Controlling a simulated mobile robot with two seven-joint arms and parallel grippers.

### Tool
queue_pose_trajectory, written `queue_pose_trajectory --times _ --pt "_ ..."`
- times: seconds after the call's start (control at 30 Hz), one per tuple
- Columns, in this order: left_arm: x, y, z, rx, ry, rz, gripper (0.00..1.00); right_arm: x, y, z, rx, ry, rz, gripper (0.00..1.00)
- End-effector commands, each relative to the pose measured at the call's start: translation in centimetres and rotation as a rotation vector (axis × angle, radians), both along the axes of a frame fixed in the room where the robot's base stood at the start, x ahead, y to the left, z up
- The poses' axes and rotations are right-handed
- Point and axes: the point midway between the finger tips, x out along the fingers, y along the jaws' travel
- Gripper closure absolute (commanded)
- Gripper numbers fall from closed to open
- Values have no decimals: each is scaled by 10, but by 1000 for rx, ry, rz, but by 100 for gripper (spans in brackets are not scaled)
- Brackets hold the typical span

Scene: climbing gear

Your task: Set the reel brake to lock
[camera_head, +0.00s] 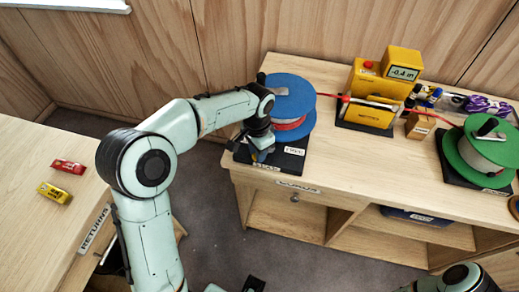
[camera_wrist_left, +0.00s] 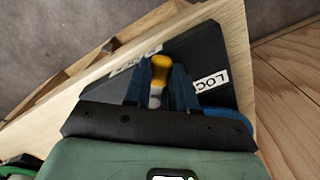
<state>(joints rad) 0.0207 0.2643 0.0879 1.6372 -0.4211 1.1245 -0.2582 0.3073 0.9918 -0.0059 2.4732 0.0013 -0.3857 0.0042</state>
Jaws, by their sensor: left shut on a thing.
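The blue reel (camera_head: 290,97) with a red band stands on a black base plate (camera_head: 290,162) at the bench's left end. The brake lever (camera_wrist_left: 160,66) has a yellow tip and a pale shaft. My left gripper (camera_head: 262,153) is shut on it, with dark fingers (camera_wrist_left: 160,84) either side. A label starting "LOC" (camera_wrist_left: 211,81) lies right of the lever in the wrist view. A second label (camera_wrist_left: 138,57), too blurred to read, lies left of it. The lever tip sits between the labels, nearer the second. Dark parts at the head view's bottom may be my right gripper (camera_head: 236,287).
A red line runs from the blue reel past a yellow device (camera_head: 379,92) with a display to a green reel (camera_head: 480,150). The returns table (camera_head: 35,150) at left holds red and yellow items. Open floor lies between table and bench.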

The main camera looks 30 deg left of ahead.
Motion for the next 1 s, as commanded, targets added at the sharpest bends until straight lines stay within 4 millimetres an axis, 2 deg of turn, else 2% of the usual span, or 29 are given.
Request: queue_pose_trajectory --times 0.1,0.47,0.5,0.57,0.87,1.0 --pt "2 4 2 1 2 -80 100 4 0 9 1 -5 0 49" --pt "3 5 0 2 -1 -115 100 4 0 9 0 -5 1 49" --pt "3 5 0 2 -1 -115 65 4 0 9 0 -5 1 49" --pt "3 5 0 2 -1 -114 49 4 0 9 0 -5 1 49" --pt "3 5 1 1 -1 -112 49 4 0 9 0 -5 1 49" --pt "3 5 14 1 -4 -112 49 5 0 11 0 -6 0 49"
